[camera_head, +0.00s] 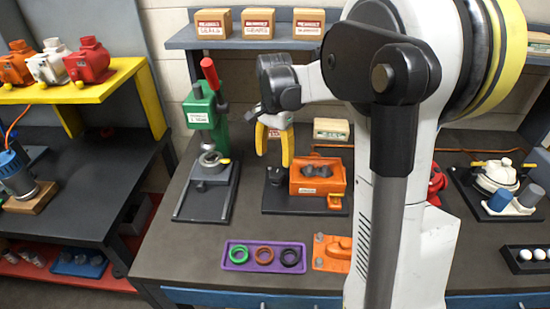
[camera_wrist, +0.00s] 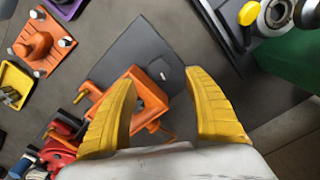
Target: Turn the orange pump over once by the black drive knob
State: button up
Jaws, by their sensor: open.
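The orange pump (camera_head: 318,180) stands on a black base plate (camera_head: 305,207) on the dark bench; it also shows in the wrist view (camera_wrist: 148,98), partly behind a finger. A dark part at its left side looks like the black drive knob (camera_head: 275,176). In the wrist view the knob (camera_wrist: 160,71) appears between the fingertips, farther from the camera. My gripper (camera_head: 273,158) has yellow fingers, spread apart with nothing between them, and points down above the knob. The fingers also show in the wrist view (camera_wrist: 161,76). I cannot tell the exact height gap.
A green press (camera_head: 205,118) with a red lever stands close on the left. A purple tray (camera_head: 264,257) with rings and an orange plate (camera_head: 331,254) lie in front. A small labelled box (camera_head: 331,129) is behind the pump. Bare bench lies at the front left.

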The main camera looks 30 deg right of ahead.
aim_at(275, 174)
jog(key=m, duration=0.1)
jog(key=r+m+p, duration=0.1)
jog(key=shift+m, duration=0.3)
jog(key=f+m, duration=0.3)
jog(key=m, duration=0.1)
jog(key=f+m, duration=0.3)
jog(key=m, duration=0.1)
jog(key=f+m, duration=0.3)
jog(key=shift+w+d+m+p, duration=0.15)
jog(key=shift+d+m+p, duration=0.05)
jog(key=shift+m+p, duration=0.2)
jog(key=c, duration=1.2)
